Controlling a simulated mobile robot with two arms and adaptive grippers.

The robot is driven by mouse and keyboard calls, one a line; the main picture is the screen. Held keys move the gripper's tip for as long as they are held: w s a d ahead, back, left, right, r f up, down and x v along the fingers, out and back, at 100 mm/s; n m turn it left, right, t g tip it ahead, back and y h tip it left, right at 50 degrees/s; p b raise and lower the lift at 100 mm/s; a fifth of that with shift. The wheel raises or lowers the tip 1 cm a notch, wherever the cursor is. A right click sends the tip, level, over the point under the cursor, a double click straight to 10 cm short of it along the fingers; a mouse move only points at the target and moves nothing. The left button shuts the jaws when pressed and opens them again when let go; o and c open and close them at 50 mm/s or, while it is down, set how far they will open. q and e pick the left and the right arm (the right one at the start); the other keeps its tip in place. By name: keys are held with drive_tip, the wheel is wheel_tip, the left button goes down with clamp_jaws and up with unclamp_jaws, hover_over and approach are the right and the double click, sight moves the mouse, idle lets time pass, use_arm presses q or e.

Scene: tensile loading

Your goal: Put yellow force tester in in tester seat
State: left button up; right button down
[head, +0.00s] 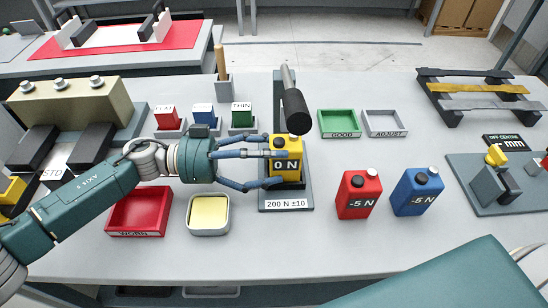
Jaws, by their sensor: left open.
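The yellow force tester (286,150), marked "0 N", stands upright on the grey tester seat (286,193) labelled "200 N ±10". A black cylinder (295,110) on a grey rod is above and just behind the tester. My left gripper (277,160) reaches in from the left with its blue fingers open. The fingers are around or in front of the tester's left side; I cannot tell if they touch it. The right gripper is not in view.
A red force tester (358,194) and a blue force tester (416,191) stand to the right. A red tray (139,212) and a yellow-lined tray (208,214) lie front left. Green (339,123) and grey (384,123) trays sit behind. The front middle of the table is clear.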

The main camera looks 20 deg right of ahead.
use_arm(q)
drive_tip(key=b+v, duration=0.1)
drive_tip(key=v, duration=0.5)
drive_tip(key=shift+w+a+r+b, duration=0.15)
drive_tip(key=shift+a+r+b, duration=0.1)
drive_tip(key=shift+b, duration=0.15)
drive_tip(key=shift+w+a+r, duration=0.1)
drive_tip(key=shift+a+r, duration=0.05)
drive_tip(key=shift+a, duration=0.3)
drive_tip(key=shift+r, duration=0.1)
